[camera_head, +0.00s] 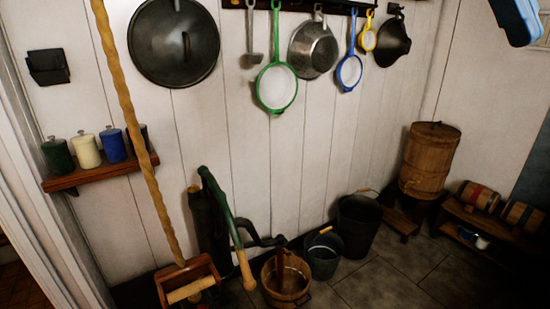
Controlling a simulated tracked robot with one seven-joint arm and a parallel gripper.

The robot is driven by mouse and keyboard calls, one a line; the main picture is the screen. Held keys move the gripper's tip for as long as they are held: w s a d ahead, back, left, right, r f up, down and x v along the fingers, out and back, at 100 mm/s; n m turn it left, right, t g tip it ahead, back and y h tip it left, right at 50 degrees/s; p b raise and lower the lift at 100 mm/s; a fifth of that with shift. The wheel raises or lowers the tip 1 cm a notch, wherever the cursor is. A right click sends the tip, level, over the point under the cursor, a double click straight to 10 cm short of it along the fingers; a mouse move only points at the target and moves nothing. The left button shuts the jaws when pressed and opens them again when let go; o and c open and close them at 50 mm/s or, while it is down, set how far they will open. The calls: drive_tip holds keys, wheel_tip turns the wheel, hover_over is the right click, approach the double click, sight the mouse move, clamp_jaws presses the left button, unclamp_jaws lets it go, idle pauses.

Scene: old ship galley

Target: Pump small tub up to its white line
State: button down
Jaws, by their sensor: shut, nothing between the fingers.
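A dark pump (208,228) stands on the floor against the wall. Its long green handle (222,208) slopes down to a pale wooden grip. A dark spout (265,241) reaches right from the pump, toward a round wooden tub (303,294). This tub seems to be the small tub. A brown upright piece shows at its back, under the spout's end. I cannot make out a white line or the water level in it. My gripper is not in view; a blue and white part at the top right seems to be my arm.
A grey bucket (324,262) and a larger black bucket (358,230) stand right of the tub. A rope (135,130) hangs in front at left, above a wooden block (187,280). A wooden barrel (430,165) stands at right. The floor at front right is clear.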

drive_tip(key=shift+s+d+r+g+h, duration=0.1)
drive_tip(key=shift+s+r+g+h, duration=0.1)
drive_tip(key=shift+r, duration=0.25)
drive_tip(key=shift+s+r+g+h, duration=0.1)
drive_tip(key=shift+r+g, duration=0.1)
drive_tip(key=shift+r, duration=0.5)
drive_tip(key=c, duration=1.9)
unclamp_jaws()
drive_tip(key=o, duration=1.4)
drive_tip(key=shift+r, duration=0.1)
